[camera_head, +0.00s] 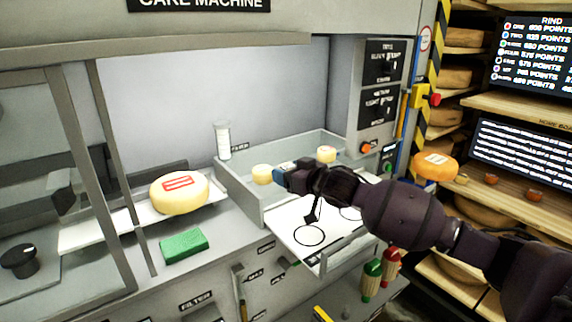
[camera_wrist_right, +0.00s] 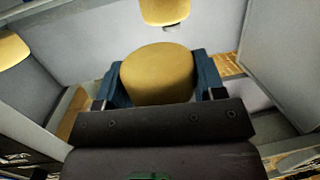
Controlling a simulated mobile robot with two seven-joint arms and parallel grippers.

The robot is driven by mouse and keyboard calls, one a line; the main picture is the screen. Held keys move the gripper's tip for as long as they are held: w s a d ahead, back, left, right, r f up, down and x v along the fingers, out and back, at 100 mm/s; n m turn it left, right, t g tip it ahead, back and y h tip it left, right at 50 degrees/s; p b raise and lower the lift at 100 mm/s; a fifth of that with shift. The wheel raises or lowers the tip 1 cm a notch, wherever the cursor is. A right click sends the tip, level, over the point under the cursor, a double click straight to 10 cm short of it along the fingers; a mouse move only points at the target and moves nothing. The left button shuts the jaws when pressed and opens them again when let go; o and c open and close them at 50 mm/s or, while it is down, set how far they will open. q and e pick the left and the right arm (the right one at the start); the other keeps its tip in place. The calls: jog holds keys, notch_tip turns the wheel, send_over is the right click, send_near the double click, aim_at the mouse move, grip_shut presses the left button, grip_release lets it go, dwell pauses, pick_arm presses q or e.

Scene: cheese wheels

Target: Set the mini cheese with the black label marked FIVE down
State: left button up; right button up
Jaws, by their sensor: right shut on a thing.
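My right gripper (camera_head: 284,176) reaches over the grey tray from the right. In the right wrist view its blue fingers (camera_wrist_right: 158,82) are shut on the sides of a yellow mini cheese (camera_wrist_right: 157,72). In the head view only a little of this cheese (camera_head: 286,166) shows behind the fingers. No black label or FIVE can be read on it. Two other mini cheeses stand in the tray, one just left of the gripper (camera_head: 262,174) and one farther right (camera_head: 326,154). I cannot tell whether the held cheese touches the tray floor. My left gripper is not in view.
The grey tray's front wall (camera_head: 238,192) stands beside a white board (camera_head: 286,232) with black circles. A clear cylinder (camera_head: 222,140) stands at the tray's left corner. A large cheese with a red label (camera_head: 180,192) and a green block (camera_head: 184,245) are left. Shelves are right.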

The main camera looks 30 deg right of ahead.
jog(key=w+d, duration=0.2)
jog(key=w, duration=0.1)
jog(key=w+d, duration=0.1)
jog(key=w, duration=0.3)
jog(key=w+d, duration=0.2)
jog(key=w, duration=0.1)
jog(key=shift+w+d+b, duration=0.25)
jog(key=shift+d+b, duration=0.1)
jog(key=shift+f, duration=1.75)
jog(key=shift+f, duration=0.1)
jog(key=o, duration=1)
